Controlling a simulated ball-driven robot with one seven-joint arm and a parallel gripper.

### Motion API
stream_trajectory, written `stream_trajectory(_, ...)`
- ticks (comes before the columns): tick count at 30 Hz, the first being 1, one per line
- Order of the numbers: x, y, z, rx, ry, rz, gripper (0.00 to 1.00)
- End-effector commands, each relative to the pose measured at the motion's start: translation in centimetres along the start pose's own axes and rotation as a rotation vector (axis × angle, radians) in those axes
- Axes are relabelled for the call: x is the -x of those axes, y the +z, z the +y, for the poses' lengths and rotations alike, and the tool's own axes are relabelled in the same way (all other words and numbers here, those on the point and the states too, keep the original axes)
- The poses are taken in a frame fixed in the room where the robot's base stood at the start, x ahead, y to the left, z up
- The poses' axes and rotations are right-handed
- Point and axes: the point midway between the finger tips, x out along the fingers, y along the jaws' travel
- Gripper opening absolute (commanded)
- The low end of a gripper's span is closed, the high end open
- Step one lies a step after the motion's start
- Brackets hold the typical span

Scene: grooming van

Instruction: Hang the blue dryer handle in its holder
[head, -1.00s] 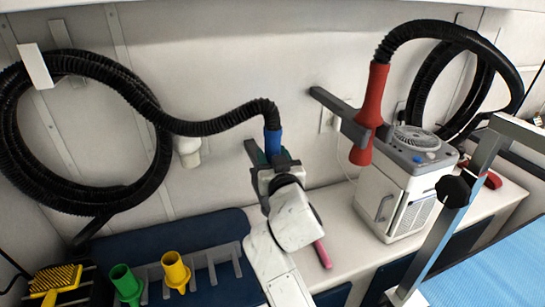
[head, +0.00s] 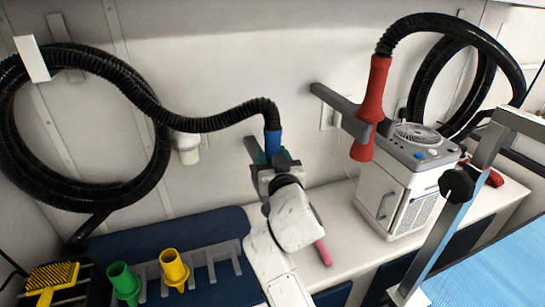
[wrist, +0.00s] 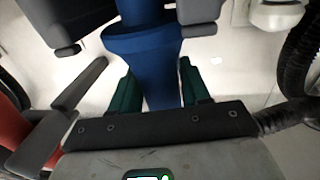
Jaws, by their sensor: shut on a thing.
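The blue dryer handle (head: 272,143) is upright at the end of the left black hose, in front of the wall. My gripper (head: 273,170) is shut on it and hides its lower part. In the wrist view the blue handle (wrist: 150,65) stands between my green fingertips (wrist: 158,92). The dark grey holder (head: 252,151) shows just left of the handle. In the wrist view its grey prongs (wrist: 200,12) appear on either side of the handle, close to its wide blue collar. I cannot tell whether the collar rests on them.
A red dryer handle (head: 372,100) hangs in another grey holder (head: 336,103) on the right, above a white dryer unit (head: 398,195). A pink-handled tool (head: 323,252) lies on the counter. Green (head: 124,282) and yellow (head: 174,268) nozzles stand in a rack at lower left.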

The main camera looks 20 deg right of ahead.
Motion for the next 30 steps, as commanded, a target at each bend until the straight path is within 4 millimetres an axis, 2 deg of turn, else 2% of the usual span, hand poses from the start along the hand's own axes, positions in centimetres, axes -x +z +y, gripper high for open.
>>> stream_trajectory(6,0.0,-0.24,-0.02,0.0,0.0,0.005,0.1)
stream_trajectory(7,0.0,-0.24,-0.02,0.0,0.0,0.005,0.48)
stream_trajectory(15,0.0,-0.1,-0.01,0.0,0.0,0.002,0.74)
stream_trajectory(21,0.0,0.18,0.01,0.0,0.0,-0.003,0.77)
stream_trajectory(28,0.0,0.09,0.01,0.0,0.0,-0.002,0.99)
stream_trajectory(30,0.0,0.06,0.0,0.0,0.0,-0.001,1.0)
